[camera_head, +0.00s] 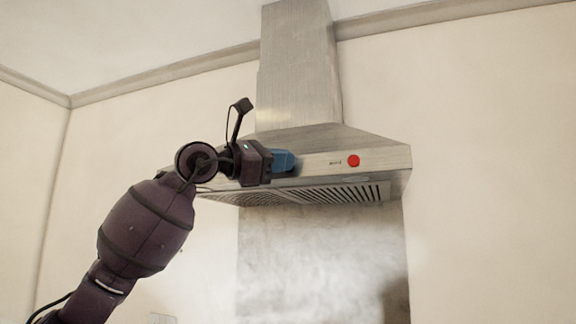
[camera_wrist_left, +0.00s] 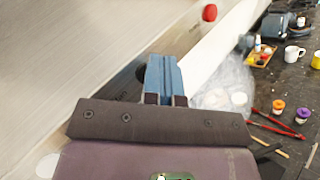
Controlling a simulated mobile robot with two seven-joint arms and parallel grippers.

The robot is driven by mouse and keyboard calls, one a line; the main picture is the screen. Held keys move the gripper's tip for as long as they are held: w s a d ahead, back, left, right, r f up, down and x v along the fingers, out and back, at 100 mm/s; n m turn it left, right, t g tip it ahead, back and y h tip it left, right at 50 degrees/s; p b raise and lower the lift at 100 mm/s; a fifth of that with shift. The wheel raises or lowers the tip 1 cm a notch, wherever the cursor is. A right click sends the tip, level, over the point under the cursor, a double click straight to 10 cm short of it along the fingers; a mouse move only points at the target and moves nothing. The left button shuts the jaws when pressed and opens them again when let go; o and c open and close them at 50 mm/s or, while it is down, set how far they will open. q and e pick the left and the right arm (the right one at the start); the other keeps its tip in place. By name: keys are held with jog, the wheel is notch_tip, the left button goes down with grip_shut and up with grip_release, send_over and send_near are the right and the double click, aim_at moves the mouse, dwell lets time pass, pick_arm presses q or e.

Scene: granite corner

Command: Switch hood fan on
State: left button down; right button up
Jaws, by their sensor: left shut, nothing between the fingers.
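The metal range hood (camera_head: 385,160) hangs on the wall in the head view, with its chimney above it. A round red button (camera_head: 353,161) sits on the right part of its front face; it also shows near the top of the left wrist view (camera_wrist_left: 209,13). My left gripper (camera_head: 293,161) is shut and empty, its blue fingers at the front face, left of the red button. My right gripper is not in view.
Below the hood, the left wrist view shows a dark counter (camera_wrist_left: 285,95) with a white mug (camera_wrist_left: 294,54), a yellow tray (camera_wrist_left: 262,57), red-handled tongs or a similar tool (camera_wrist_left: 275,128) and small lidded jars (camera_wrist_left: 278,106). The wall right of the hood is clear.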

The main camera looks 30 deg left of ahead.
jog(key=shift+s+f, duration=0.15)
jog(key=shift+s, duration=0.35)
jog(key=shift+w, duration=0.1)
pick_arm(q)
jog(key=shift+s+d, duration=0.1)
jog(key=shift+s, duration=0.35)
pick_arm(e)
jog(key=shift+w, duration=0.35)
pick_arm(q)
jog(key=s+d+b, duration=0.1)
jog(key=s, duration=0.5)
jog(key=shift+d, duration=0.2)
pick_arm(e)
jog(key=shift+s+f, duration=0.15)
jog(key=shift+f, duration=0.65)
